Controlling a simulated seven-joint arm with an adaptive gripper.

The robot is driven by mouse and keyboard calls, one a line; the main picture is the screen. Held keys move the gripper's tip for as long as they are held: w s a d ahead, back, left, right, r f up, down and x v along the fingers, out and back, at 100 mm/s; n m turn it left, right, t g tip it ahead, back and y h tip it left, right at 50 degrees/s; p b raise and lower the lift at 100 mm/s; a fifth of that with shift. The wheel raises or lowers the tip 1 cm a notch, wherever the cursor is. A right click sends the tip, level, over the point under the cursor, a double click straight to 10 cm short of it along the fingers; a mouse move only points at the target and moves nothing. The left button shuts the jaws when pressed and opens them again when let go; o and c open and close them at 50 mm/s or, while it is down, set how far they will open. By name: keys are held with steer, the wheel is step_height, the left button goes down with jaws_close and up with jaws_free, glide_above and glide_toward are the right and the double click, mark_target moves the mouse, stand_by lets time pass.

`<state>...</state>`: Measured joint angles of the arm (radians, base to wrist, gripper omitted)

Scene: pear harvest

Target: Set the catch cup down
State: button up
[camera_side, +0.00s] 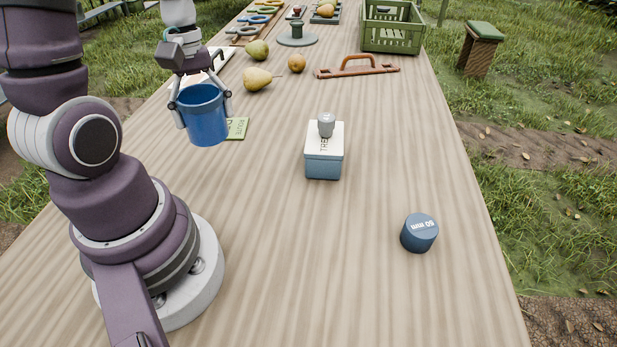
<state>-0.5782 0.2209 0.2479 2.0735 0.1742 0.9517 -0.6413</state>
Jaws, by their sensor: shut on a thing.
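The catch cup (207,122) is a blue, open-topped cup in the left part of the side view. My gripper (200,104) points down and is shut on the cup, with one finger on each side of its wall. The cup is upright. Whether its base touches the table or hangs just above it I cannot tell. A green booklet or card (237,128) lies right behind the cup, partly hidden by it.
Pears (257,78) and a brown handled tool (357,68) lie behind. A white-and-blue box (324,160) with a grey knob stands mid-table. A dark blue cylinder (419,233) is at front right. A green crate (391,27) stands at the back. The front middle of the table (300,270) is clear.

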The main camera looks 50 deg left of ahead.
steer(key=w+d+m, duration=0.3)
steer(key=w+d, duration=0.2)
steer(key=d, duration=0.3)
steer(key=s+d+m, duration=0.1)
steer(key=d+m, duration=0.2)
steer(key=d, duration=0.6)
steer(key=s+d+f+m+y, duration=0.1)
steer(key=d+m, duration=0.3)
steer(key=d, duration=0.6)
steer(key=shift+s+g, duration=0.35)
steer(key=shift+g, duration=0.05)
steer(key=s+d+m, duration=0.1)
steer(key=s+d, duration=0.2)
steer(key=s+d+m, duration=0.2)
steer(key=s+d, duration=0.1)
steer(key=shift+s+d+f, duration=0.2)
steer(key=shift+m, duration=0.3)
steer(key=f, duration=0.5)
steer(key=s+f, duration=0.1)
steer(key=f, duration=0.2)
steer(key=shift+d, duration=0.25)
steer(key=shift+w, duration=0.1)
steer(key=o, duration=1.1)
steer(key=shift+c, duration=0.2)
